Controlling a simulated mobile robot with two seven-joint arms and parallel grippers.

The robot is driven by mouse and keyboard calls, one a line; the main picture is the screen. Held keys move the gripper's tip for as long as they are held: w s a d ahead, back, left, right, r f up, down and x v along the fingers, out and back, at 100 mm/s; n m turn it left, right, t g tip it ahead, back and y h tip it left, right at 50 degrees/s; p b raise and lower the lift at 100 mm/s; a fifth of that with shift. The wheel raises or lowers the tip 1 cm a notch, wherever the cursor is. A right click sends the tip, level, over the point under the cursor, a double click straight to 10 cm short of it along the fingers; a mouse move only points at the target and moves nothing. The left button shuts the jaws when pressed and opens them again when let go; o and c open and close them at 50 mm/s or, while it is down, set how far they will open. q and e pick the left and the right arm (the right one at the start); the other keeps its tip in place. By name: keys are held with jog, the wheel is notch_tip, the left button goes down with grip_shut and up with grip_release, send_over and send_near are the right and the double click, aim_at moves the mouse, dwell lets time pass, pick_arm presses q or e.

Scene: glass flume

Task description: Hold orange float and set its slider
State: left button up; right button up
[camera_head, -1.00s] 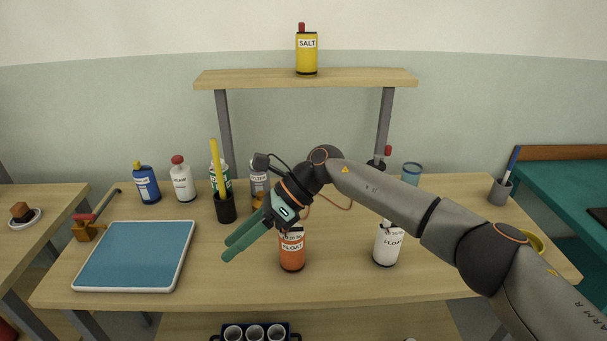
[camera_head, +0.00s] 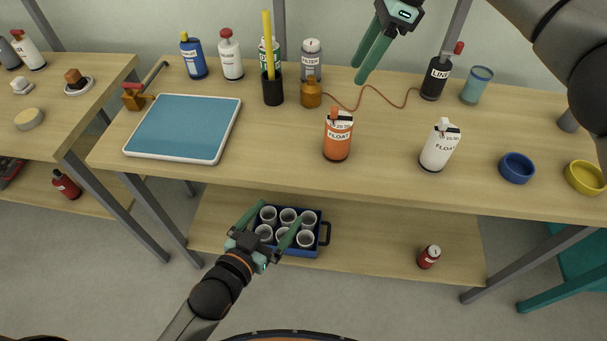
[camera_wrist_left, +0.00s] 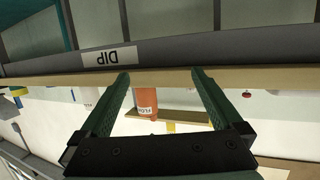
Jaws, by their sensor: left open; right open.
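The orange float (camera_head: 337,146), an upright bottle shape with a white label and a pale scale strip near its top, stands on the table. Its slider is too small to make out clearly. My left gripper (camera_head: 270,226) is open and empty, lower in the picture, in front of the table and over the blue crate. In the left wrist view the float (camera_wrist_left: 147,103) shows between the open fingers, beyond their tips. My right gripper (camera_head: 358,73) is open and empty, above the table's rear, apart from the float.
A white float (camera_head: 436,151) stands to the right. A blue tray (camera_head: 184,128) lies left. A brown bottle (camera_head: 311,94) with a cord sits behind the orange float. A blue crate (camera_head: 319,243) of cups is on the lower shelf. The table around the orange float's front is clear.

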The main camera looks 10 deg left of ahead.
pick_arm(q)
jog(key=w+d+r+m+t+h, duration=0.1)
jog(key=w+d+r+t+h, duration=0.25)
jog(key=r, duration=0.55)
jog(key=shift+g+y, duration=0.25)
jog(key=shift+g, duration=0.4)
jog(key=x, duration=0.9)
jog(key=d+x, duration=0.1)
jog(key=x, duration=0.3)
jog(key=shift+w+d+f, duration=0.1)
jog(key=shift+d+f, duration=0.1)
jog(key=shift+d, duration=0.05)
jog(key=c, duration=1.5)
pick_arm(e)
jog(key=shift+o, duration=0.4)
jog(key=m+y, duration=0.1)
jog(key=y, duration=0.8)
send_near(336, 108)
jog(key=x, duration=1)
jog(key=shift+a, duration=0.15)
